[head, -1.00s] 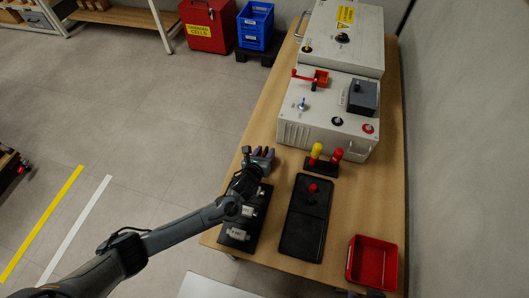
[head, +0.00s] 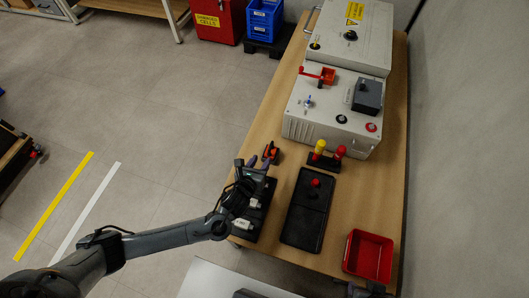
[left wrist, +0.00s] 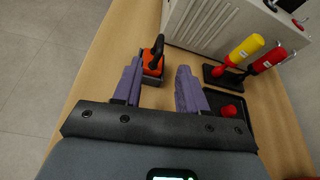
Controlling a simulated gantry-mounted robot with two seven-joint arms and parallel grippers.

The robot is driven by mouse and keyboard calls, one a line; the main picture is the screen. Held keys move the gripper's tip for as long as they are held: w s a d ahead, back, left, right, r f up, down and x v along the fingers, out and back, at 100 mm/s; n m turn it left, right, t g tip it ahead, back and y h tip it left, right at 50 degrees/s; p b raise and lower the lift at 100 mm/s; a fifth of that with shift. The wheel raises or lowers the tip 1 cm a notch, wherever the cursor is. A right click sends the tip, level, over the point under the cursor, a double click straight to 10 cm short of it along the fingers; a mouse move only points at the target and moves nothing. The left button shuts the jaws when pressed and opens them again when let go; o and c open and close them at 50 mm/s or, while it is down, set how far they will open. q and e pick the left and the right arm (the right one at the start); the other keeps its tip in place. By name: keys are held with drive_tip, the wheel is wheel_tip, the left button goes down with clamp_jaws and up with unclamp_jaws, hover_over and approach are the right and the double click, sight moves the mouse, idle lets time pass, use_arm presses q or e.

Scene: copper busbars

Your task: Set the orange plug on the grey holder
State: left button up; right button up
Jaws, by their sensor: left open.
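The orange plug (head: 270,152), with a black handle, stands on the wooden table in front of the grey cabinet. It also shows in the left wrist view (left wrist: 152,60), on or next to a dark base that I cannot make out clearly. My left gripper (head: 260,163) is open and empty, close in front of the plug. In the left wrist view its two purple fingers (left wrist: 158,72) point toward the plug, which appears between their tips, nearer the left finger. I cannot tell for certain which thing is the grey holder.
A dark stand with yellow and red handles (head: 325,160) is right of the plug. A black tray with a red knob (head: 308,208) and a red bin (head: 369,256) lie nearer. The grey cabinet (head: 325,125) stands behind. Dark blocks lie under my left arm.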

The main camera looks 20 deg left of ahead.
use_arm(q)
drive_tip(key=shift+v, duration=0.95)
drive_tip(key=s+d+r+n+g+h, duration=0.1)
drive_tip(key=s+d+n+g, duration=0.15)
drive_tip(key=s+n, duration=0.45)
drive_tip(key=s+d+r+n+g, duration=0.1)
drive_tip(key=s+n+g, duration=0.25)
drive_tip(key=n, duration=0.65)
drive_tip(key=s+a+r+n+g, duration=0.1)
drive_tip(key=s+a+n+g, duration=0.1)
drive_tip(key=s+n, duration=0.4)
drive_tip(key=s+a+r+n+g, duration=0.2)
drive_tip(key=s+a+n, duration=0.3)
drive_tip(key=s+n, duration=0.2)
drive_tip(key=shift+r+n+y, duration=0.3)
drive_tip(key=shift+n, duration=0.6)
